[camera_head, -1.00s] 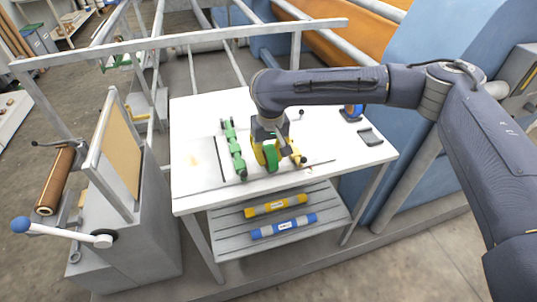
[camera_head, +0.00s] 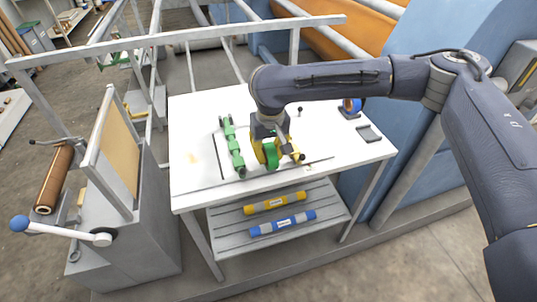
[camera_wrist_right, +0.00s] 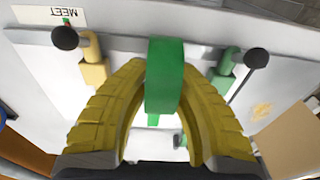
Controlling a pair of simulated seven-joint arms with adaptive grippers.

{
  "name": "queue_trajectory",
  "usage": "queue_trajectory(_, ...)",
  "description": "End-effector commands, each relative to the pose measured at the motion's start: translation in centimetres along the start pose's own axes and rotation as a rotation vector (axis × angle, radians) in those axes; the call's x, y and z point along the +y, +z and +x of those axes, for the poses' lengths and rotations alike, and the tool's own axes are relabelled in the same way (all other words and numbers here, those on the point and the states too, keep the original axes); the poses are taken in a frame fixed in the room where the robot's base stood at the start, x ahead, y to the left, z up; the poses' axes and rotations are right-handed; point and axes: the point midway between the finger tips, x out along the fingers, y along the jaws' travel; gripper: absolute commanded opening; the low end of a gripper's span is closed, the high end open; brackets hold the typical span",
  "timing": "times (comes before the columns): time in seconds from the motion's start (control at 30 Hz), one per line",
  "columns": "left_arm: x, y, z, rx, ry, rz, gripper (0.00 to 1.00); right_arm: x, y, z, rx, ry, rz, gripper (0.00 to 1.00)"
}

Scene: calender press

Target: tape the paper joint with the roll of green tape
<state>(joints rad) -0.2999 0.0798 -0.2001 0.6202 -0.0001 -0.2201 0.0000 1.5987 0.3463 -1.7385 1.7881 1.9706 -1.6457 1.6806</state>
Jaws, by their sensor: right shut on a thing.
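The roll of green tape (camera_head: 271,155) is in my right gripper (camera_head: 265,156) over the white table. In the right wrist view the green tape (camera_wrist_right: 165,78) stands between the yellow fingers of the right gripper (camera_wrist_right: 160,105), which are shut on it. A green bar with clamps (camera_head: 233,145) lies on the table left of the gripper. A yellow clamp bar (camera_head: 297,154) lies just right of it, partly hidden by the gripper and arm. The paper joint lies under the gripper and I cannot make it out clearly. My left gripper is not in view.
The white table (camera_head: 195,130) has free room at its left. A blue tape dispenser (camera_head: 351,107) and a dark flat tray (camera_head: 369,134) are at its right. Yellow (camera_head: 275,204) and blue rolls (camera_head: 283,223) lie on the lower shelf. A metal frame rail (camera_head: 200,35) crosses behind.

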Motion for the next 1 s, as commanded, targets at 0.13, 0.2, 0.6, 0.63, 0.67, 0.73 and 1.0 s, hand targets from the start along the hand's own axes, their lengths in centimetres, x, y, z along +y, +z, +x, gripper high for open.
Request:
queue_trajectory(0.13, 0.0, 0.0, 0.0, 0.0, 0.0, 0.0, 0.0, 0.0, -0.1, -1.1, 0.002, 0.001, 0.0, 0.0)
queue_trajectory(0.2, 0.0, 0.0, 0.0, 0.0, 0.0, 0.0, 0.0, 0.0, -0.2, -1.6, 0.002, 0.001, 0.0, 0.0)
queue_trajectory(0.6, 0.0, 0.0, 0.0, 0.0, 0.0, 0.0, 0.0, 0.0, -0.5, -4.2, 0.002, 0.0, 0.0, 0.0)
queue_trajectory(0.63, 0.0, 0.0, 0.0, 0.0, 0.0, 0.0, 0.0, 0.0, -0.5, -4.4, 0.003, 0.0, 0.0, 0.0)
queue_trajectory(0.67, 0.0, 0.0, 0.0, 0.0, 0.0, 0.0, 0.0, 0.0, -0.5, -4.6, 0.003, 0.0, 0.0, 0.0)
queue_trajectory(0.73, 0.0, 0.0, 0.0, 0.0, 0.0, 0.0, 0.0, 0.0, -0.5, -4.9, 0.003, 0.0, -0.001, 0.0)
queue_trajectory(1.0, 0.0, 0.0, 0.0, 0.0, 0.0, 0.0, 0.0, 0.0, -0.5, -5.3, 0.001, 0.0, -0.001, 0.0)
